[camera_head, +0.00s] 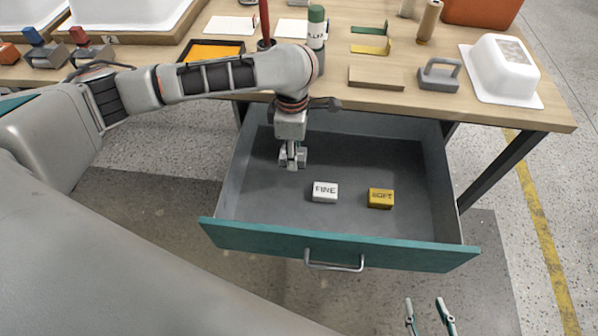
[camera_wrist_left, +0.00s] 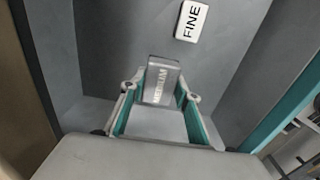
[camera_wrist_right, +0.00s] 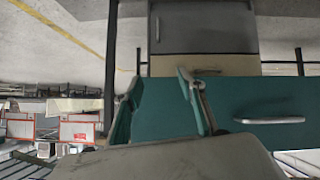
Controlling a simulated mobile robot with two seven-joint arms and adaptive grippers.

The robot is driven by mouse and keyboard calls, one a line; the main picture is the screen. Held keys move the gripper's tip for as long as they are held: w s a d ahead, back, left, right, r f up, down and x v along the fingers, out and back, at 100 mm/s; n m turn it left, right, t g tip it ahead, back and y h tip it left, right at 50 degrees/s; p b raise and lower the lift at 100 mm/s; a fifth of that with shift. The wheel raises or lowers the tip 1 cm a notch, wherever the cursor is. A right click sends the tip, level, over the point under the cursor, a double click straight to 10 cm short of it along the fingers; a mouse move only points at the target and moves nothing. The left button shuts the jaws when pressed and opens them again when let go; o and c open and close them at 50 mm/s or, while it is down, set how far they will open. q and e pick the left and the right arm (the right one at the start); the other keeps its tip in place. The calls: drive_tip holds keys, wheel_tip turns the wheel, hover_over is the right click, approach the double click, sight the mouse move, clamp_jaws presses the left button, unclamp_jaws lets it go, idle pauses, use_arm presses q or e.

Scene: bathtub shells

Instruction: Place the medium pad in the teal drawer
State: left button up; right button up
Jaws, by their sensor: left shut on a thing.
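The teal drawer (camera_head: 270,238) is pulled out under the table, with its grey inside showing. My left gripper (camera_head: 292,158) reaches down inside the drawer at its left side. It is shut on the grey medium pad, marked MEDIUM, which shows between the fingers in the left wrist view (camera_wrist_left: 165,72). Whether the pad touches the drawer floor I cannot tell. The white FINE pad (camera_head: 325,192) and the yellow SOFT pad (camera_head: 381,198) lie on the drawer floor. My right gripper (camera_head: 428,304) is open and empty in front of the drawer.
The wooden tabletop (camera_head: 335,85) above the drawer carries a grey handled block (camera_head: 438,75), a white tub shell (camera_head: 500,70), a wooden block (camera_head: 376,78) and a green-capped bottle (camera_head: 316,28). The drawer's right and back floor is clear.

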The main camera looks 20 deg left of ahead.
sight(294, 181)
use_arm(q)
wheel_tip(294, 181, down, 4)
drive_tip(key=shift+r+b, duration=0.25)
drive_tip(key=shift+b, duration=0.1)
drive_tip(key=shift+f, duration=0.3)
wheel_tip(294, 181, down, 5)
drive_tip(key=shift+s+f+b, duration=0.1)
drive_tip(key=shift+b, duration=0.9)
drive_tip(key=shift+f, duration=0.25)
drive_tip(key=shift+r, duration=0.2)
drive_tip(key=shift+f, duration=0.25)
drive_tip(key=o, duration=1.1)
drive_tip(key=shift+c, duration=0.2)
drive_tip(key=shift+r, duration=0.1)
use_arm(e)
drive_tip(key=shift+w+a+f, duration=0.1)
drive_tip(key=shift+w+a, duration=0.1)
drive_tip(key=shift+a, duration=0.3)
